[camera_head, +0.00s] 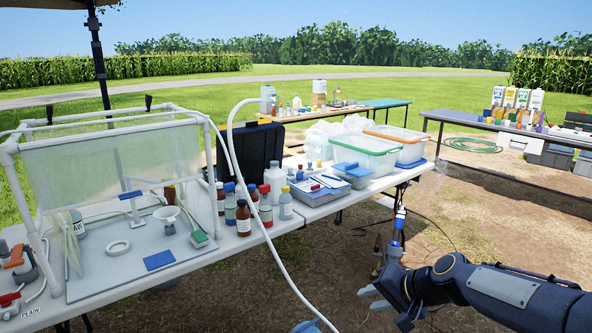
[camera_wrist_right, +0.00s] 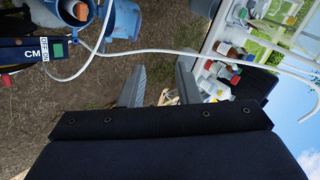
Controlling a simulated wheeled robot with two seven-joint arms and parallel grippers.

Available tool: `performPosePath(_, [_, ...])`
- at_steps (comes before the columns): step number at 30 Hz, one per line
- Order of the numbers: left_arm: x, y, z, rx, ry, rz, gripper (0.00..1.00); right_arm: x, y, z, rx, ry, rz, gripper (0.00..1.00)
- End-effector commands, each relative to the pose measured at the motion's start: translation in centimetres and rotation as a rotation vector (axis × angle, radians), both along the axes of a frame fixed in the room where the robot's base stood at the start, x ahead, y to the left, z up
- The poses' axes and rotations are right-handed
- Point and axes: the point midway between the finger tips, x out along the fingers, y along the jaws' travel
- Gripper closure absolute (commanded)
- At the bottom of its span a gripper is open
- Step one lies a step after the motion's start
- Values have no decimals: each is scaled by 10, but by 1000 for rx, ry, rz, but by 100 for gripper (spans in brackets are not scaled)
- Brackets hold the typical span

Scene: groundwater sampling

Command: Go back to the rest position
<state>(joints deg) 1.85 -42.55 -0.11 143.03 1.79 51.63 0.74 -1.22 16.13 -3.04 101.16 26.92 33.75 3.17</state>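My right gripper (camera_head: 372,296) is low at the right of the head view, in front of the table and clear of it. In the right wrist view my right gripper (camera_wrist_right: 160,90) has its two grey fingers apart, with nothing held between them. Ground and a small pale object, too unclear to name, show beyond the gap. My left gripper is not in the head view.
A white table (camera_head: 150,285) carries a clear-walled frame (camera_head: 110,165), bottles (camera_head: 243,218) and lidded bins (camera_head: 365,155). A white hose (camera_head: 262,225) arcs down to a blue object (camera_head: 306,326). A meter marked CM (camera_wrist_right: 33,52) shows in the wrist view.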

Motion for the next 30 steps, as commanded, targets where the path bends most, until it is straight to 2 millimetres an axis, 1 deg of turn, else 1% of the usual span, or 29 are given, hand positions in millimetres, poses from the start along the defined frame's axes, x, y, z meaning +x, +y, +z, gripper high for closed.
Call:
performPosePath(1, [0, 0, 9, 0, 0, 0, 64, -24, -6, 23, -20, -16, 18, 70])
performPosePath(2, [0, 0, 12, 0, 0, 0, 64, -38, -9, 31, -33, -22, 33, 70])
performPosePath(3, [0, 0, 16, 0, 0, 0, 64, -57, -13, 40, -52, -28, 52, 70])
performPosePath(5, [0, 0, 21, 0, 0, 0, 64, -86, -17, 51, -81, -37, 77, 70])
performPosePath(6, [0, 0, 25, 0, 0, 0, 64, -105, -20, 58, -102, -44, 94, 70])
performPosePath(8, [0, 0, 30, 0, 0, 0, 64, -133, -24, 65, -134, -51, 116, 70])
performPosePath(9, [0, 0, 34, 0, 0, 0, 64, -153, -26, 68, -158, -53, 132, 70])
performPosePath(11, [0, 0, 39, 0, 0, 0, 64, -181, -29, 71, -192, -60, 153, 70])
performPosePath(12, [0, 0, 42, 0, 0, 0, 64, -199, -30, 71, -218, -63, 167, 70])
performPosePath(15, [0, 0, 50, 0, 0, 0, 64, -239, -33, 68, -277, -67, 197, 70])
performPosePath(18, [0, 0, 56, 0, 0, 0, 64, -270, -34, 61, -328, -67, 217, 70])
performPosePath(21, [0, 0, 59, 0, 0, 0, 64, -290, -35, 53, -365, -65, 230, 70])
performPosePath(24, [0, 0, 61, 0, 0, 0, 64, -301, -36, 48, -383, -62, 238, 70])
performPosePath(30, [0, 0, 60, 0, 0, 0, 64, -304, -36, 45, -391, -60, 240, 70])
